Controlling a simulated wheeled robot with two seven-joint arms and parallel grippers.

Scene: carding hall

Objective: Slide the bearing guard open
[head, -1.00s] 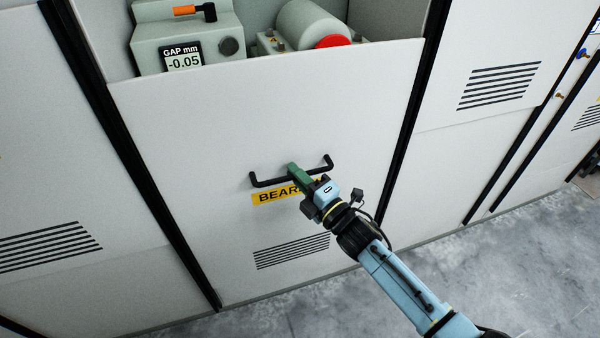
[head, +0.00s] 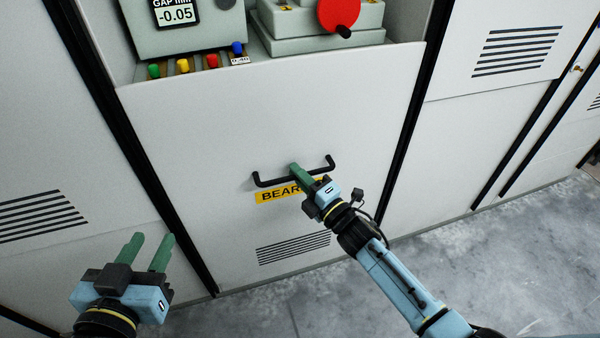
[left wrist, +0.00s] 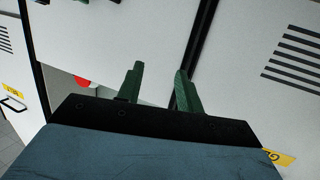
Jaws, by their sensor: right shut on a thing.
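The bearing guard (head: 200,130) is a large pale panel between two black vertical posts. It has a black bar handle (head: 268,182) with a yellow label (head: 276,195) just below, partly covered by my gripper. My right gripper (head: 299,174) is shut on the middle of the handle. My left gripper (head: 152,248) is at the lower left, its two green fingers apart and empty, clear of the guard. The left wrist view shows its fingers (left wrist: 158,88) apart with nothing between them.
Above the guard's top edge is an opening with a gauge housing (head: 170,35) reading -0.05, coloured knobs (head: 182,66) and a red disc (head: 338,12). Vented panels (head: 518,50) flank the guard. Grey floor (head: 440,260) is clear at the lower right.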

